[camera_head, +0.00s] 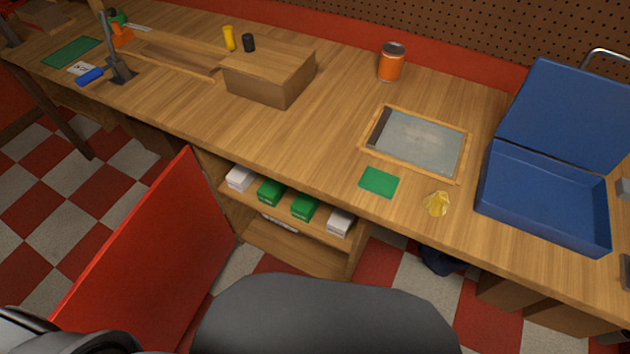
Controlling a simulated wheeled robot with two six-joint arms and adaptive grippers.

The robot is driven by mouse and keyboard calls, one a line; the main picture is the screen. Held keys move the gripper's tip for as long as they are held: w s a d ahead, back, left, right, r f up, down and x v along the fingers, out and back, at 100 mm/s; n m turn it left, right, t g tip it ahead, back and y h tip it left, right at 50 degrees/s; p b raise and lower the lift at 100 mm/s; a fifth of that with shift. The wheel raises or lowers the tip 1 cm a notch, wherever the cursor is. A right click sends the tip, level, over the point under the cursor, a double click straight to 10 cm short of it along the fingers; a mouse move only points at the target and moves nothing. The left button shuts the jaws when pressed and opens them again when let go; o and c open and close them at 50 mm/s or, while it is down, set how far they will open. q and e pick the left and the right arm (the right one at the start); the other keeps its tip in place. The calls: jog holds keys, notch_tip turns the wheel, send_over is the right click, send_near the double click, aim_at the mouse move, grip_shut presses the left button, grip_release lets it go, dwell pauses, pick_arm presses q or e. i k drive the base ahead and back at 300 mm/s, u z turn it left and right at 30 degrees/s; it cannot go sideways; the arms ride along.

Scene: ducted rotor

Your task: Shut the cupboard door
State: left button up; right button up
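The red cupboard door (160,262) stands wide open at the lower left, swung out from the front of the wooden workbench. The cupboard (290,247) under the bench is open to view. Its upper shelf holds white boxes (240,177) and green boxes (270,191). A dark part of my own body covers the bottom middle, and a part of what looks like my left arm shows at the bottom left corner, close to the door's lower edge. Neither gripper's fingers can be seen.
The bench top (330,150) carries a wooden box (268,78), an orange can (391,63), a framed panel (415,142), a green card (379,182), a crumpled yellow piece (437,204) and an open blue case (545,200). Checkered floor (110,185) lies left of the door.

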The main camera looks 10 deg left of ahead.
aim_at(152, 277)
jog(key=z, duration=0.65)
jog(key=k, duration=1.8)
jog(key=u, duration=0.5)
